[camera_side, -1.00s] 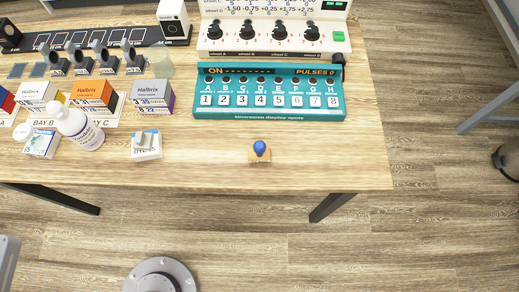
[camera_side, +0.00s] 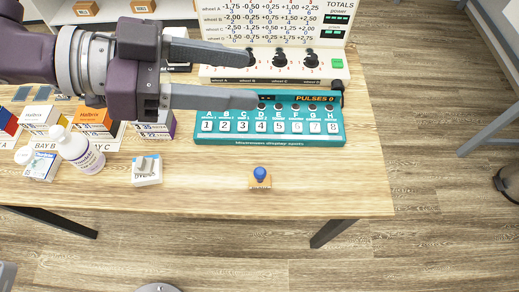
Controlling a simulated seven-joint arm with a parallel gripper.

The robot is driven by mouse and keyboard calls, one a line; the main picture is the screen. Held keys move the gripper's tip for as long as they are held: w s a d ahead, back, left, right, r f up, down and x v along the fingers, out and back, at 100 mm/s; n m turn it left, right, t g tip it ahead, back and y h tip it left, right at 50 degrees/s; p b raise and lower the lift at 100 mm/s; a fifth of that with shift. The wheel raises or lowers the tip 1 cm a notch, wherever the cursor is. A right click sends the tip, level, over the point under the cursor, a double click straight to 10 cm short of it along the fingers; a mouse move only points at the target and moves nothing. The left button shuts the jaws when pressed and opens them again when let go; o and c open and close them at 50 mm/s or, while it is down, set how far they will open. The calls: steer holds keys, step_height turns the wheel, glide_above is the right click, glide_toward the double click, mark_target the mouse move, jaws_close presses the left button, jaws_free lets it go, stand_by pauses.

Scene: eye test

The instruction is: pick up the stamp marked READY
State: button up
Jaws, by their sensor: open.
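A small stamp with a blue round knob (camera_side: 260,174) on a light wooden block stands upright on the table near its front edge. Small dark lettering shows on the block's front, too small to read surely. My gripper (camera_side: 253,78) reaches in from the upper left, above the back of the table. Its two grey fingers are wide apart with nothing between them. It is apart from the stamp, which lies lower in the picture. My arm and fingers hide part of the teal panel's top and the slots behind.
A teal panel (camera_side: 270,141) with numbered keys stands behind the stamp, below a white dial board (camera_side: 280,42). The table around the stamp is clear.

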mark_target(256, 175)
step_height(256, 175, down, 30)
steer(key=x, duration=0.6)
steer(key=shift+w+d+f, duration=0.1)
steer(key=shift+w+d, duration=0.15)
steer(key=shift+w, duration=0.15)
steer(key=shift+w+d+f, duration=0.1)
steer(key=shift+d, duration=0.1)
jaws_close()
